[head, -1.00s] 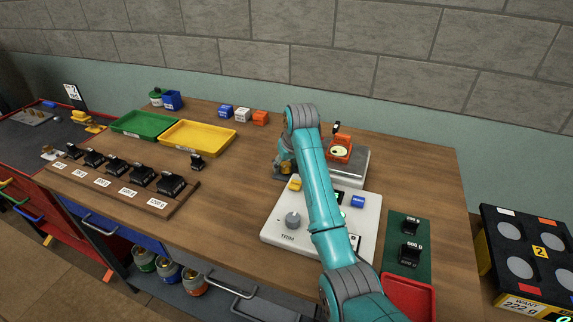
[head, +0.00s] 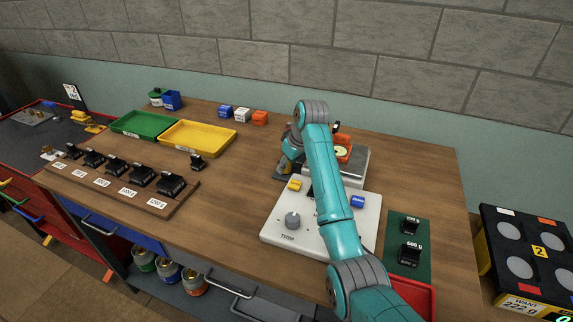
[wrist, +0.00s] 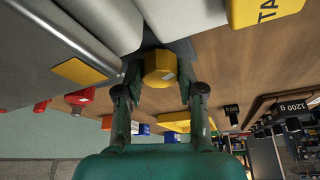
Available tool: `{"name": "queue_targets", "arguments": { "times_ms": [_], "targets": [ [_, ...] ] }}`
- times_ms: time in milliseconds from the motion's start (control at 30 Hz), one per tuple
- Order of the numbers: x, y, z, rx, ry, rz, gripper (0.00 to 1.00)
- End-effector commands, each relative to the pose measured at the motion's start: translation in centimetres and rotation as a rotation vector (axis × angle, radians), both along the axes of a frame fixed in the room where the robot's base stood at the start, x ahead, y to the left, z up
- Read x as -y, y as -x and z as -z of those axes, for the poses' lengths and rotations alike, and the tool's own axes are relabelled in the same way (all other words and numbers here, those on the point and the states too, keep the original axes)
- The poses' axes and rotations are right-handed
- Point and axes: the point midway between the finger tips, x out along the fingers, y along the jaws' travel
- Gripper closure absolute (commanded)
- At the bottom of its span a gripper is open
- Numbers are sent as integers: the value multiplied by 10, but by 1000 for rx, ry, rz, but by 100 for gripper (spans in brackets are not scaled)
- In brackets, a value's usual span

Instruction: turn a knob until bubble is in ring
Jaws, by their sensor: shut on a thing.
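A yellow faceted knob (wrist: 158,68) sits at the base of the scale, between the two fingers of my gripper (wrist: 159,82) in the wrist view. The gripper is shut on it. In the head view, my teal arm and wrist hide most of the knob, and my gripper (head: 284,168) is low at the left rear of the white scale body (head: 270,234). A red-orange housing with a pale round face (head: 341,152) stands by the grey plate (head: 354,167); it may be the bubble level. It is too small to tell where any bubble lies.
The scale carries a grey TRIM dial (head: 292,221), a yellow button (head: 295,184) and a blue button (head: 358,201). Green (head: 143,123) and yellow (head: 198,136) trays and a rack of black weights (head: 118,190) stand left. A green mat (head: 407,263) with weights lies right.

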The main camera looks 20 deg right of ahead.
Motion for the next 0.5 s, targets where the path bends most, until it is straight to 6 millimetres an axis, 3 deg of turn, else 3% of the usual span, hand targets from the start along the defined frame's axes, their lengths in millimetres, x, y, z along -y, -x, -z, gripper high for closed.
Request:
{"name": "queue_targets", "arguments": {
  "times_ms": [500],
  "targets": [
    [2,-2,-1,1,0,-388,97]
  ]
}}
